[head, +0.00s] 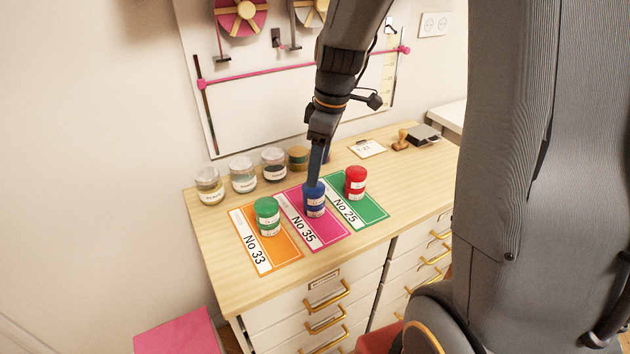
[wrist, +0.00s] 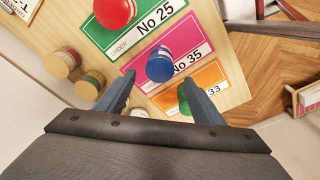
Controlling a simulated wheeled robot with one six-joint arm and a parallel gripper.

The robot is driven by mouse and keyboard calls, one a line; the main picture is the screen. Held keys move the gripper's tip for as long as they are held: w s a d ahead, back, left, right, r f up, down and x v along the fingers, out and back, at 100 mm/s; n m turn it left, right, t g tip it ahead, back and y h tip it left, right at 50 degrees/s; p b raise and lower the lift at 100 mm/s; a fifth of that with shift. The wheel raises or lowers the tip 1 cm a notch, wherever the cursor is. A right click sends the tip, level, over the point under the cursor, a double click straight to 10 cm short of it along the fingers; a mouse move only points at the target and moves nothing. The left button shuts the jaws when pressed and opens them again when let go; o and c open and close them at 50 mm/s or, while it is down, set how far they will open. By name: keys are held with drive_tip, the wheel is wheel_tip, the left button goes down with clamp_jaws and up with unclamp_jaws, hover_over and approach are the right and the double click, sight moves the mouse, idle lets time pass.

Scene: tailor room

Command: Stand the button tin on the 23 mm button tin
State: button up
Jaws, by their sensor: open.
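A blue tin (head: 314,200) with a pale label band stands upright on the pink No 35 card (head: 328,237). A green tin (head: 267,217) stands on the orange No 33 card (head: 285,252), and a red tin (head: 355,183) on the green No 25 card (head: 372,206). The tins' label print is too small to read, so I cannot tell which is the 23 mm one. My gripper (head: 315,182) is open and points down at the blue tin. In the wrist view, the blue tin (wrist: 160,66) shows between and beyond the fingertips (wrist: 158,84); the right finger partly hides the green tin.
Several lidded jars (head: 243,175) line the wall side of the wooden top (head: 218,222). A clipboard (head: 367,148), a wooden-handled stamp (head: 401,139) and a dark box (head: 423,134) stand at the back right. Bare wood lies right of the green card.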

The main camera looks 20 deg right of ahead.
sight(321, 189)
wheel_tip(321, 189, up, 4)
drive_tip(key=s+f+m, duration=0.3)
drive_tip(key=s+m, duration=0.2)
drive_tip(key=s, duration=0.1)
drive_tip(key=s+a+f+m+h, duration=0.1)
drive_tip(key=s+f+m, duration=0.3)
drive_tip(key=s+m, duration=0.2)
drive_tip(key=shift+s+f+b, duration=0.25)
drive_tip(key=shift+s+b, duration=0.15)
drive_tip(key=shift+s, duration=0.35)
idle(0.5)
